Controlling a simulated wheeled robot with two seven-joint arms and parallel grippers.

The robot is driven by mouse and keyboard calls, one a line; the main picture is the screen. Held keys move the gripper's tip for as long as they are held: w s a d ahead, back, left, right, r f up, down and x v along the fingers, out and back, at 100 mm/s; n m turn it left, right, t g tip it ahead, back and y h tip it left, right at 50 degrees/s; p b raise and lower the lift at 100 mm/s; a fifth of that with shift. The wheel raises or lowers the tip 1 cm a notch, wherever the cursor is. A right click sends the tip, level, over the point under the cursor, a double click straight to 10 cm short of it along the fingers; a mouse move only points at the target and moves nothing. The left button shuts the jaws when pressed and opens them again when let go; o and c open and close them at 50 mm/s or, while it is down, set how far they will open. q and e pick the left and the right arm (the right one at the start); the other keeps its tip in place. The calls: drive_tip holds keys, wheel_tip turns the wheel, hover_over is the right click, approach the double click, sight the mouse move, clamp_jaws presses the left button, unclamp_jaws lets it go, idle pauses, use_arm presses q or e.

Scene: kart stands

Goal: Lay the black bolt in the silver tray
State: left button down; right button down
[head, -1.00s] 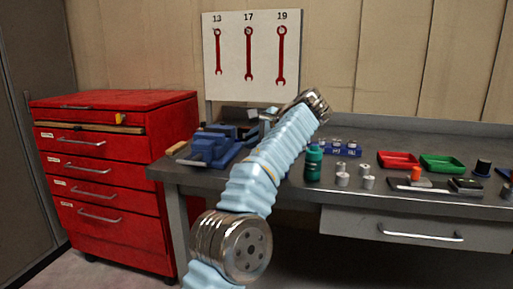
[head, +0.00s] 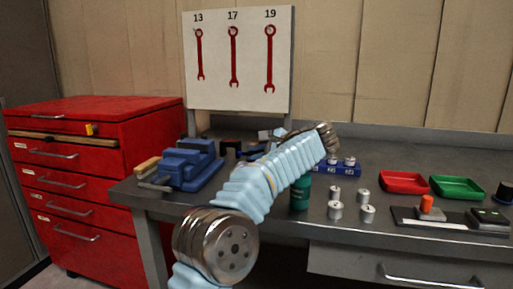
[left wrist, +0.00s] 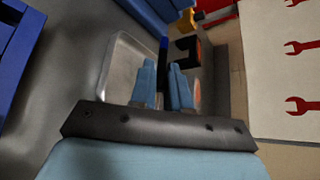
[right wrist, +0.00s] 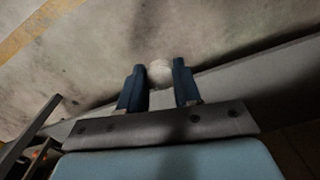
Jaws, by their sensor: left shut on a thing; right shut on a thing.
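My left gripper (left wrist: 165,78) is shut on a dark slim rod, the black bolt (left wrist: 163,52), which stands up between its light blue fingers in the left wrist view. The silver tray (left wrist: 109,70) lies beyond and beside the fingers; whether the bolt touches it I cannot tell. In the head view my left forearm hides the tray, the bolt and most of this hand. My right gripper (right wrist: 160,82) is shut on a pale round thing (right wrist: 160,71), seen only in the right wrist view, over blurred floor.
A blue vise (head: 187,163) stands on the bench's left end beside a red drawer cabinet (head: 90,180). A green bottle (head: 300,193), several metal cylinders (head: 336,210), a red tray (head: 404,182) and a green tray (head: 457,188) are to the right. A wrench board (head: 240,60) stands behind.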

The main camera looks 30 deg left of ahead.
use_arm(q)
drive_tip(key=shift+f, duration=0.5)
drive_tip(key=c, duration=1)
unclamp_jaws()
drive_tip(key=shift+r, duration=0.1)
